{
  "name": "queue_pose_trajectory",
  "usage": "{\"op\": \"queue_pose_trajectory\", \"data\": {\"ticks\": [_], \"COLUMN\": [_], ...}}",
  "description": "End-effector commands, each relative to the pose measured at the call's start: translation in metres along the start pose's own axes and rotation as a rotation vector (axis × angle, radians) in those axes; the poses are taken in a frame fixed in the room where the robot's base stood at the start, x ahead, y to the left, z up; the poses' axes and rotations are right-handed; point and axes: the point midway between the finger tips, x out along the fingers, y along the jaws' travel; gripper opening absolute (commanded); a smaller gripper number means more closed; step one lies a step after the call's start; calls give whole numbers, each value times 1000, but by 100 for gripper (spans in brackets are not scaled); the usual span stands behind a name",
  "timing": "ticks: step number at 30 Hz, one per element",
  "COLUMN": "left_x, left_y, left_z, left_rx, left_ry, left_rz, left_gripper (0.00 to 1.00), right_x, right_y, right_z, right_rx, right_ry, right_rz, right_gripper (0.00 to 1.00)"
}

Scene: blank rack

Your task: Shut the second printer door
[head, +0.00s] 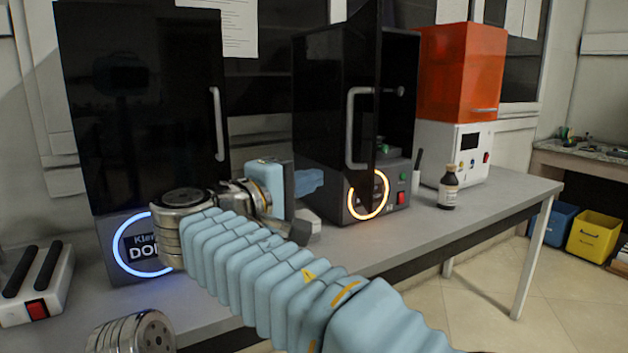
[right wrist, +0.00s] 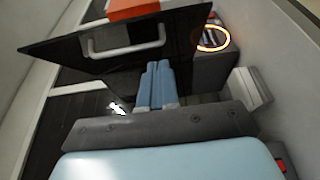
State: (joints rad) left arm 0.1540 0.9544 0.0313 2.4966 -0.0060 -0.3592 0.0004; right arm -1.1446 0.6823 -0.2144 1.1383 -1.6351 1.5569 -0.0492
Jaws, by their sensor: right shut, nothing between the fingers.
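The second printer (head: 318,110) is a black cabinet with a glowing orange ring on its base. Its black door (head: 363,70) stands open, swung out from the front, with a grey handle on it; part of the interior shows to the right. In the right wrist view the door (right wrist: 60,40) spans the upper left, and the orange-ringed base (right wrist: 205,65) is at upper right. My right gripper (head: 312,182) is shut and empty, left of the printer's lower part. Its blue fingers (right wrist: 155,75) appear beside the door panel; I cannot tell if they touch it. My left gripper is not in view.
A black printer with a blue ring (head: 145,130) stands at left, its door shut. An orange-topped white machine (head: 452,145) and a brown bottle (head: 448,188) stand to the right on the grey bench (head: 480,212). A white device with a red switch (head: 35,295) is at far left.

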Motion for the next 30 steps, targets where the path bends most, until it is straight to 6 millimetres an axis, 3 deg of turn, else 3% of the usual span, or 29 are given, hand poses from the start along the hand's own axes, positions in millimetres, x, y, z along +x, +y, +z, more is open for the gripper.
{"op": "queue_pose_trajectory", "data": {"ticks": [6,10,12,19,30], "left_x": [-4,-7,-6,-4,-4], "left_y": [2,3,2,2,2], "left_z": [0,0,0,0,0], "left_rx": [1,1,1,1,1], "left_ry": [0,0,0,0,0], "left_rz": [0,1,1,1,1], "left_gripper": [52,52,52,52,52], "right_x": [49,74,81,95,97], "right_y": [0,1,0,-1,0], "right_z": [1,2,12,26,28], "right_rx": [-1,-1,-1,-1,-1], "right_ry": [-5,-3,-3,-1,0], "right_rz": [-2,-1,-2,-1,-1], "right_gripper": [0,0,0,0,0]}}
